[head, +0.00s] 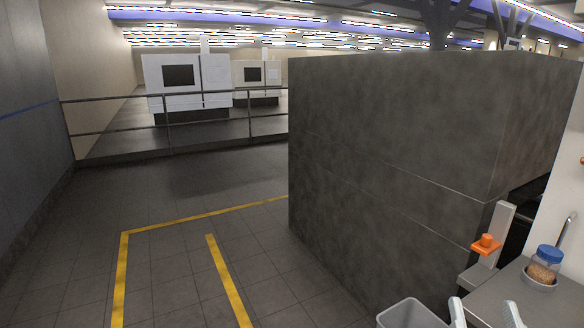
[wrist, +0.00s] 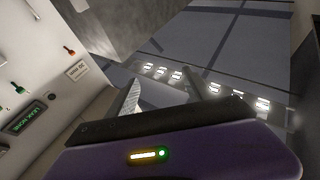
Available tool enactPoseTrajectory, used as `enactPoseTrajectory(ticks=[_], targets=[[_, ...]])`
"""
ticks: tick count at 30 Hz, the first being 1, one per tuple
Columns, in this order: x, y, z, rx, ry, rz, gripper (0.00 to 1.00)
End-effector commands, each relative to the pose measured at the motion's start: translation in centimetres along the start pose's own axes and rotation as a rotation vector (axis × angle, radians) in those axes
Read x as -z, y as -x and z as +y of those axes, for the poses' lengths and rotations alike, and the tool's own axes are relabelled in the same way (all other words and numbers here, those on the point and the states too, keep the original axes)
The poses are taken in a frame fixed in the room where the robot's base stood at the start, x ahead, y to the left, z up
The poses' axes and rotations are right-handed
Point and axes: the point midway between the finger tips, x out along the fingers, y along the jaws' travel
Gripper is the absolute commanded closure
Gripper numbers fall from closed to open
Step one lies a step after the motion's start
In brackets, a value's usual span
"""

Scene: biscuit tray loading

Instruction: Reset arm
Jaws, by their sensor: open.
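My gripper (wrist: 163,92) is open and empty in the wrist view, with one finger left and one right of a clear gap, beyond its dark purple body with a lit indicator. In the head view two pale tips at the bottom right edge look like its fingers (head: 485,310); the rest of my arm is out of frame. The fingers touch nothing that I can see.
A large dark block (head: 390,160) stands behind. Floor at left is clear. A wall panel (wrist: 35,118) shows in the wrist view.

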Motion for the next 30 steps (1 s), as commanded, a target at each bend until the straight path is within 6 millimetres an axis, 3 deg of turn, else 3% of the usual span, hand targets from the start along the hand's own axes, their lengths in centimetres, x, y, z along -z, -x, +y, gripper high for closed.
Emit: enactPoseTrajectory(ticks=[1, 3, 13, 21, 27, 30], targets=[[-0.7, 2.2, -0.6, 0.01, -0.019, -0.029, 0.39], [-1.3, 4.9, -1.1, 0.022, -0.04, -0.061, 0.39], [-2.9, 17.0, -2.7, 0.094, -0.087, -0.252, 0.39], [-3.7, 26.8, -2.9, 0.187, -0.064, -0.488, 0.39], [-4.3, 32.3, -2.6, 0.252, -0.042, -0.631, 0.39], [-4.3, 33.7, -2.6, 0.274, -0.038, -0.666, 0.39]])
